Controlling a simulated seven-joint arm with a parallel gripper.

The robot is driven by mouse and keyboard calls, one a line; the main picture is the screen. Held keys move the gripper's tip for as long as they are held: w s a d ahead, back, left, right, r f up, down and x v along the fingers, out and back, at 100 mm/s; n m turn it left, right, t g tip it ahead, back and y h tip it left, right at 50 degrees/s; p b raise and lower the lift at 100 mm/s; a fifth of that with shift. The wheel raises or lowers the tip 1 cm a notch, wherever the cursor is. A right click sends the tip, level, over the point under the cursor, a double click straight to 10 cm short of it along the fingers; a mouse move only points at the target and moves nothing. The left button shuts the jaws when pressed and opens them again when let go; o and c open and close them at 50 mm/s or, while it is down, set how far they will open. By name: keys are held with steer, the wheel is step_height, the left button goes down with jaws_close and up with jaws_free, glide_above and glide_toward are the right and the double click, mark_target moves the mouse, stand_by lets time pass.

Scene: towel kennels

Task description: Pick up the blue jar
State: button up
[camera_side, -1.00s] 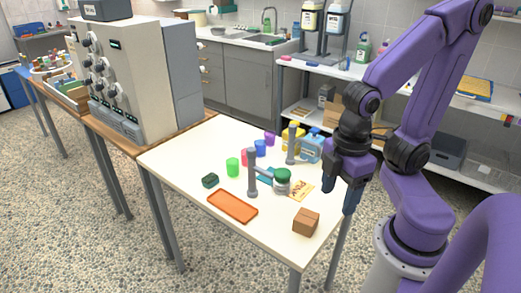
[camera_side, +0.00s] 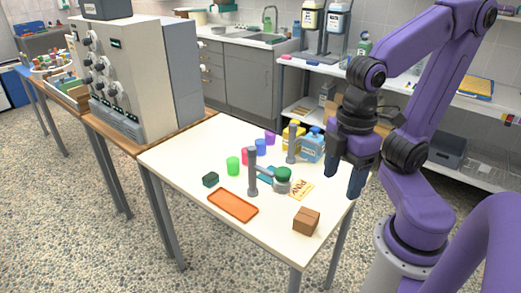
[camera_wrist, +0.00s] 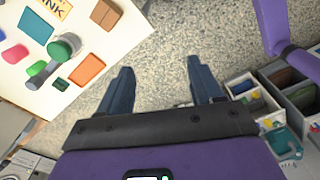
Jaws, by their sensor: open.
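On the white table in the side view, a light blue jar-like container (camera_side: 312,146) with a blue top stands upright at the back right, beside a yellow one (camera_side: 292,138). A smaller plain blue cup (camera_side: 260,147) stands to its left. I cannot tell for sure which of the two blue things is the blue jar. My gripper (camera_side: 344,178) is open and empty, above the table's right edge, to the right of both. In the wrist view, my gripper (camera_wrist: 160,68) has its two fingers apart over bare floor, with the table at upper left.
A grey post stand (camera_side: 252,175), a green-lidded jar (camera_side: 283,182), a brown box (camera_side: 306,221), an orange tray (camera_side: 232,205) and a dark green block (camera_side: 210,180) occupy the table. Green (camera_side: 233,166) and purple (camera_side: 270,138) cups stand behind.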

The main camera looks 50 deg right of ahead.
steer(key=w+a+r+n+t, duration=0.1)
steer(key=w+a+n+t, duration=0.15)
steer(key=w, duration=1.05)
steer(key=w+a+n+t, duration=0.1)
steer(key=w+n+t, duration=0.15)
steer(key=w, duration=1.05)
steer(key=w+d+n+t, duration=0.2)
steer(key=w+d, duration=0.2)
steer(key=w, duration=0.5)
steer(key=n+t+h, duration=0.5)
steer(key=n, duration=0.7)
glide_above(264, 145)
steer(key=s+a, duration=0.2)
steer(key=shift+h, duration=0.4)
steer(key=f, duration=2.5)
steer(key=shift+s+d+f, duration=0.25)
steer(key=shift+s+d, duration=0.05)
steer(key=shift+d, duration=0.1)
steer(key=shift+x, duration=3.75)
steer(key=shift+a, duration=0.1)
